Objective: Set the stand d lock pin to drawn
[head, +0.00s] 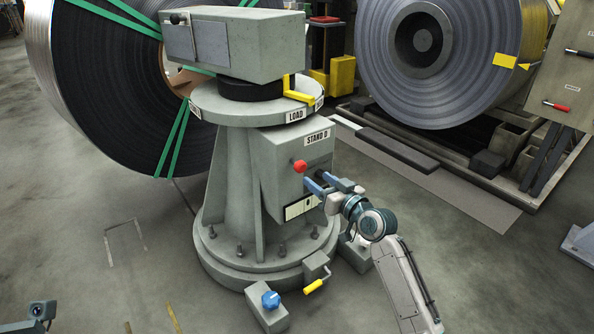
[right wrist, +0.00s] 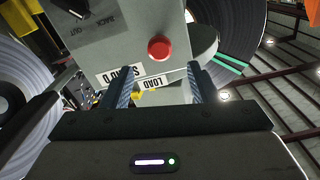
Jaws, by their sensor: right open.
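Stand D is the grey pedestal (head: 234,180) with a box labelled STAND D on its right side. A red round knob (head: 299,166), which looks like the lock pin, sticks out from the box front below the label. It shows again in the right wrist view (right wrist: 160,48), ahead of and between the fingers in the picture. How far it is drawn I cannot tell. My right gripper (head: 318,183) is open and empty, just below and right of the knob, apart from it. My left gripper is not in view.
A yellow-handled crank (head: 315,286) and a blue knob on a box (head: 271,299) sit at the stand's foot. A yellow lever (head: 299,92) is near the turntable. Large steel coils (head: 110,90) stand behind. The floor at left front is mostly clear.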

